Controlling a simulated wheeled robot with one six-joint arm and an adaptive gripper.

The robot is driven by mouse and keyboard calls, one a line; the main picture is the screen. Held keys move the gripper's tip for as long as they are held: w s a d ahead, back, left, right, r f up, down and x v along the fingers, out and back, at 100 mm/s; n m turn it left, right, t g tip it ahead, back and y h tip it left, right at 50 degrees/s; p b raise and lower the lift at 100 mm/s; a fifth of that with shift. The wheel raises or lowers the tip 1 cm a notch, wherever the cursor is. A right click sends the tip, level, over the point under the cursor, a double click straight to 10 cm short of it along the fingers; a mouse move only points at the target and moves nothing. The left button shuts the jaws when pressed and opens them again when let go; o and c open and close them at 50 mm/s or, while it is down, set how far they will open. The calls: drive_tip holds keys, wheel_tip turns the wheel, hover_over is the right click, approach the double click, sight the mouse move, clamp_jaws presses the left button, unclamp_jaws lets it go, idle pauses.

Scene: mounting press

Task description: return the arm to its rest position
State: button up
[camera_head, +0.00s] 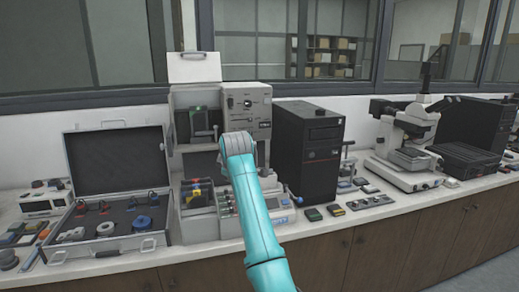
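My teal arm reaches up from the bottom middle of the head view toward the bench. Its grey end with my gripper (237,144) is in front of the mounting press (247,105), a light grey machine with a raised lid and a control panel. The fingers are hidden or too small to make out, so I cannot tell whether they hold anything. I cannot tell whether the arm's end touches the press. My arm covers part of the press's lower front.
An open case (112,253) with foam and small parts stands at the left. A black computer tower (308,150) stands right of the press, and a microscope (408,135) farther right. Small blocks lie along the bench's front edge (400,207). Free floor shows at the lower right.

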drive_tip(key=s+d+f+m+t, duration=0.15)
drive_tip(key=s+d+f, duration=0.35)
drive_tip(key=f, duration=0.9)
drive_tip(key=s+d+f+m, duration=0.2)
drive_tip(key=s+d+f, duration=0.2)
drive_tip(key=f, duration=1.1)
drive_tip(key=s+d+f+m, duration=0.2)
drive_tip(key=s+d+f, duration=0.3)
drive_tip(key=s+f, duration=0.45)
drive_tip(key=s+d+f+m, duration=0.2)
drive_tip(key=s+d+f, duration=0.35)
drive_tip(key=s, duration=0.65)
drive_tip(key=s+d+m+t+h, duration=0.1)
drive_tip(key=s+d+m, duration=0.15)
drive_tip(key=s, duration=1.05)
drive_tip(key=s+d+m+t, duration=0.2)
drive_tip(key=s+d, duration=0.1)
drive_tip(key=s, duration=1.1)
drive_tip(key=s+d+r+m, duration=0.1)
drive_tip(key=s+r+m, duration=0.1)
drive_tip(key=s+r, duration=0.6)
drive_tip(key=s+d+r+m+h, duration=0.1)
drive_tip(key=s+r+m, duration=0.1)
drive_tip(key=s+r, duration=0.7)
drive_tip(key=shift+s+d+r+t, duration=0.2)
drive_tip(key=shift+s+d+t, duration=0.25)
drive_tip(key=shift+s, duration=0.2)
